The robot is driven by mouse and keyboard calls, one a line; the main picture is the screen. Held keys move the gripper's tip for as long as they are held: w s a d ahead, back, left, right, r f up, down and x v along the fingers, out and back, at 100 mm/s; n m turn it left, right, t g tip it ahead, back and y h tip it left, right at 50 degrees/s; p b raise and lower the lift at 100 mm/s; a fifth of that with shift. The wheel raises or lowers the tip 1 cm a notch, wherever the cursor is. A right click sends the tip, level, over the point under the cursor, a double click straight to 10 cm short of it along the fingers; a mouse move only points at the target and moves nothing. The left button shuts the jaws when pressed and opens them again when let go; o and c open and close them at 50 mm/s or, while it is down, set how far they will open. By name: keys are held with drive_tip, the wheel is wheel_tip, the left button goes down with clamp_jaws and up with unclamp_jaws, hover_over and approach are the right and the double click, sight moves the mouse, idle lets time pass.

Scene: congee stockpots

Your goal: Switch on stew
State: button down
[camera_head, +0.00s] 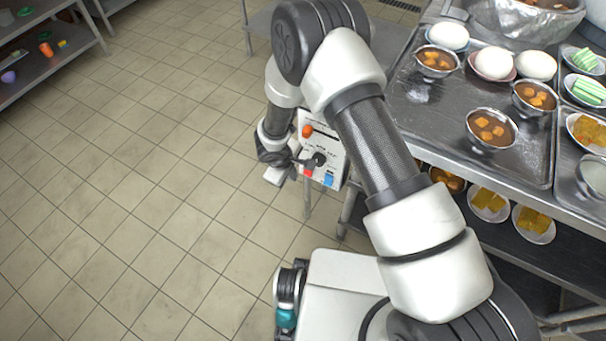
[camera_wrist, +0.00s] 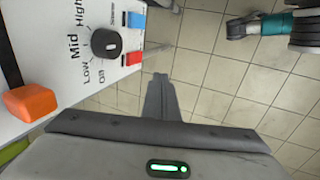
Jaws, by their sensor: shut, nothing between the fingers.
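A white control panel (camera_head: 336,153) faces my gripper. It has a black round knob (camera_wrist: 106,43) with the words High, Mid, Low and Off around it. A blue button (camera_wrist: 136,20) and a red button (camera_wrist: 134,57) sit on the panel's edge beyond the knob, with small labels I cannot read. An orange part (camera_wrist: 30,102) sticks out near the panel's other end. My gripper (camera_wrist: 160,80) is shut and empty, just off the panel and beside the red button in the wrist view. I cannot tell whether it touches anything.
A metal counter at right carries a tray (camera_head: 420,118) with soup bowls (camera_head: 491,128) and white round items (camera_head: 493,62). A lower shelf (camera_head: 505,248) holds more dishes. A rack (camera_head: 70,60) stands at far left. The tiled floor left of my arm is clear.

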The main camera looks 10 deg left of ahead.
sight(305, 171)
drive_tip(key=w+d+f+b, duration=0.2)
drive_tip(key=w+f, duration=0.4)
drive_tip(key=f, duration=0.3)
drive_tip(key=shift+w+d+f, duration=0.25)
drive_tip(key=shift+w+f, duration=0.15)
drive_tip(key=shift+w+f+b, duration=0.15)
drive_tip(key=shift+w+b, duration=0.05)
drive_tip(key=shift+b, duration=0.6)
drive_tip(key=shift+d, duration=0.1)
drive_tip(key=shift+r, duration=0.8)
